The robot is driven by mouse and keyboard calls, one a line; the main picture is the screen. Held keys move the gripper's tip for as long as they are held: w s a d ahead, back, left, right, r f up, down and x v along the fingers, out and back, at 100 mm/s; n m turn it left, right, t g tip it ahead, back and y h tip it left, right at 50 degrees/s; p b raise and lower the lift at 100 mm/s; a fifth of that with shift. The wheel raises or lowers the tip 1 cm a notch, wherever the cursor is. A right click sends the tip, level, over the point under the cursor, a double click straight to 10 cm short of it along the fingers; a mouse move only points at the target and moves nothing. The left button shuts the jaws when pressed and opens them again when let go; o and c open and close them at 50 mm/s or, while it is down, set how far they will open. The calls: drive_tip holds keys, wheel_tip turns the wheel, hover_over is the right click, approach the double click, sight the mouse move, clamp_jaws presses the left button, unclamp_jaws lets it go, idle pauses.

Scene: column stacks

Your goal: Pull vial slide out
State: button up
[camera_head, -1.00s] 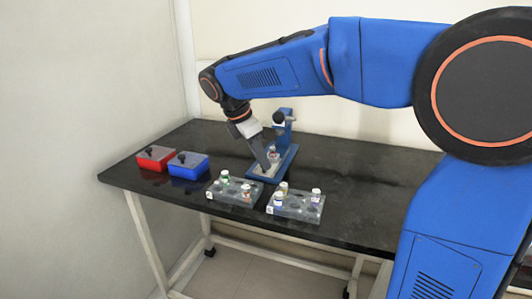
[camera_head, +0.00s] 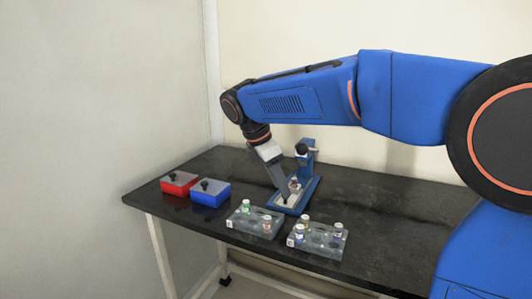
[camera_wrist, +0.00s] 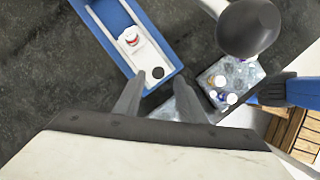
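The blue stand (camera_head: 308,160) is on the dark table with a white slide (camera_head: 284,201) in its base. In the wrist view the white slide (camera_wrist: 150,58) lies in the blue frame (camera_wrist: 108,38). A vial (camera_wrist: 131,38) with a red mark sits upright on it; it also shows in the head view (camera_head: 294,185). A small dark knob or hole (camera_wrist: 158,72) is at the slide's near end. My gripper (camera_wrist: 160,80) is open, its two fingers apart on either side of that end. Whether they touch the slide, I cannot tell. My gripper (camera_head: 283,194) partly hides the slide in the head view.
A red box (camera_head: 178,184) and a blue box (camera_head: 211,193) stand at the left. Two grey racks (camera_head: 247,225) (camera_head: 326,249) with several vials are at the table's front edge. The table's right side is clear.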

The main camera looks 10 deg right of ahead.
drive_tip(key=v, duration=1.5)
drive_tip(key=shift+s, duration=0.1)
